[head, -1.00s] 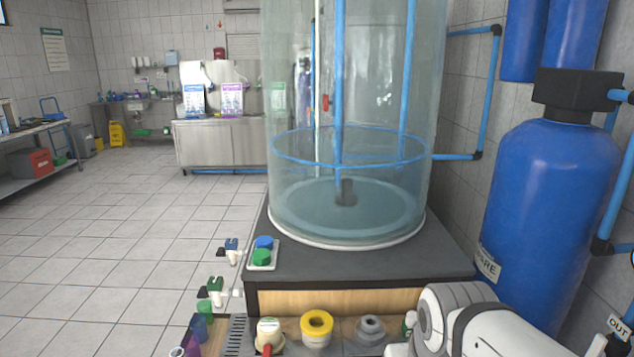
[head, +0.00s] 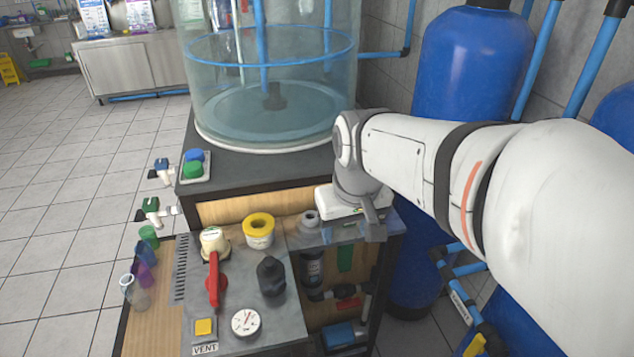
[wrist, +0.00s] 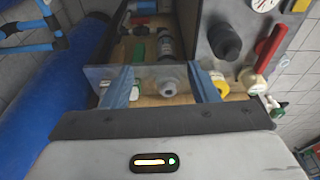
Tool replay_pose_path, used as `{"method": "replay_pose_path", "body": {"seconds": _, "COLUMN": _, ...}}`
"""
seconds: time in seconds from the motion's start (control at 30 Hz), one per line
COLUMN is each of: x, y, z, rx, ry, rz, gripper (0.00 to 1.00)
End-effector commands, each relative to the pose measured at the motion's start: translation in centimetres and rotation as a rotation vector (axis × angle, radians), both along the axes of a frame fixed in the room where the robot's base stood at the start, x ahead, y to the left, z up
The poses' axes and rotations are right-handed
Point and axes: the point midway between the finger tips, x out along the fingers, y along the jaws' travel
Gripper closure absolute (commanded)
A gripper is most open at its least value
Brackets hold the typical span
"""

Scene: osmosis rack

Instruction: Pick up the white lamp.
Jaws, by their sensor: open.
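The pale grey-white, round lamp-like piece (head: 309,219) stands on the back right of the grey bench panel, beside a yellow ring-topped piece (head: 259,230). I take it to be the white lamp. My gripper (wrist: 162,84) is open and empty. In the wrist view the lamp (wrist: 169,86) shows between the two blue-grey fingers, apart from both; its depth beyond the fingertips is hard to tell. In the head view my gripper's white body (head: 338,202) is just right of the lamp, with one dark finger showing; the other finger is not clear.
A red-handled valve (head: 214,270), a black knob (head: 271,276), a gauge (head: 245,322) and a yellow button (head: 204,327) share the panel. A large clear tank (head: 270,90) stands behind. Blue cylinders (head: 470,60) stand right. Coloured cups (head: 143,272) line the left edge.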

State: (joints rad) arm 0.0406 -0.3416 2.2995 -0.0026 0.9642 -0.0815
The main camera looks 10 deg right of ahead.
Motion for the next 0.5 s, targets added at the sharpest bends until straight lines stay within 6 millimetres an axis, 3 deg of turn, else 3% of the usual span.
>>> {"method": "replay_pose_path", "body": {"seconds": 0.03, "x": 2.2, "y": -0.6, "z": -0.5, "rx": -0.004, "ry": 0.022, "rz": 0.007, "gripper": 0.46}}
{"method": "replay_pose_path", "body": {"seconds": 0.2, "x": 8.6, "y": -2.5, "z": -1.4, "rx": -0.012, "ry": 0.082, "rz": 0.048, "gripper": 0.46}}
{"method": "replay_pose_path", "body": {"seconds": 0.5, "x": 18.8, "y": -6.9, "z": -5.7, "rx": -0.012, "ry": 0.180, "rz": 0.118, "gripper": 0.46}}
